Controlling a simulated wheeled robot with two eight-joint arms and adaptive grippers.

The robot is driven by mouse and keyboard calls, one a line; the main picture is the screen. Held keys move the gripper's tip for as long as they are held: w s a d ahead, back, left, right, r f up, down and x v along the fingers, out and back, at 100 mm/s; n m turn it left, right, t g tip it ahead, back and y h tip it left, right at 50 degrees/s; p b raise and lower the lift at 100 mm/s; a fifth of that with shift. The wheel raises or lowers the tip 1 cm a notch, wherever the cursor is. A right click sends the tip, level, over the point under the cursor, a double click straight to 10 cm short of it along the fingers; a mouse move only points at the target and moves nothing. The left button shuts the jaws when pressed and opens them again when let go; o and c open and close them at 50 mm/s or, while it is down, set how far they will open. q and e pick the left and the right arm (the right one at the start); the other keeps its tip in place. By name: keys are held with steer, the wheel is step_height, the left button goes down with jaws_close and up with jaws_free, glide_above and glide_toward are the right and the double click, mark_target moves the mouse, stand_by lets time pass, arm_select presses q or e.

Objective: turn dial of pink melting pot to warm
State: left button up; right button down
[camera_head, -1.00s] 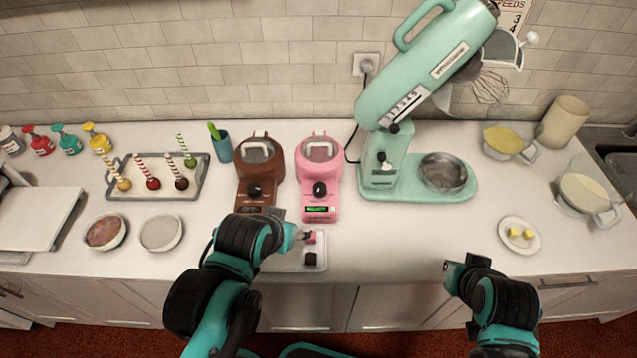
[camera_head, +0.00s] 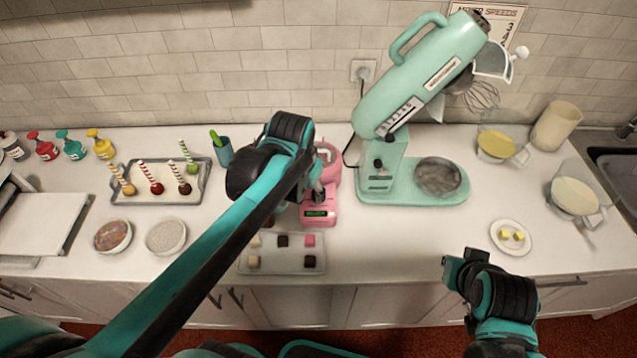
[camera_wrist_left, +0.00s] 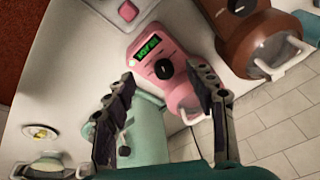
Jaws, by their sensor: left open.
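The pink melting pot (camera_head: 329,217) stands on the counter, partly hidden by my left arm in the head view. The left wrist view shows its pink body (camera_wrist_left: 150,66), black dial (camera_wrist_left: 163,69) and lit green display (camera_wrist_left: 148,47); the lettering is too small to read surely. My left gripper (camera_head: 318,190) is over the pot's front near the dial. In the wrist view its open fingers (camera_wrist_left: 160,74) frame the dial, one each side, with nothing between them; contact cannot be told. My right gripper (camera_head: 452,268) is low over the counter's front edge, away from the pot; its jaws are unclear.
The brown melting pot (camera_wrist_left: 262,42) stands beside the pink one, mostly hidden by my left arm in the head view. A green stand mixer (camera_head: 400,185) is right of the pink pot. A tray of small sweets (camera_head: 283,268) lies in front. Counter right of the tray is clear.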

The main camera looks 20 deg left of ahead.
arm_select(q)
steer(key=w+g, duration=0.1)
steer(key=w, duration=0.1)
steer(key=w+d+m+p, duration=0.1)
steer(key=w, duration=0.1)
steer(key=w+f+m+g+p, duration=0.1)
steer(key=w, duration=0.2)
steer(key=shift+d+f+g, duration=0.1)
steer(key=shift+d+g, duration=0.15)
steer(key=shift+g, duration=0.05)
steer(key=shift+w+f, duration=0.15)
steer(key=shift+f, duration=0.05)
steer(key=shift+y, duration=0.3)
step_height(320, 180, down, 8)
steer(key=shift+w+a+r+b, duration=0.1)
steer(key=shift+w+a+b, duration=0.05)
steer(key=shift+b, duration=0.75)
arm_select(e)
steer(key=shift+r, duration=0.5)
arm_select(q)
steer(key=c, duration=1.2)
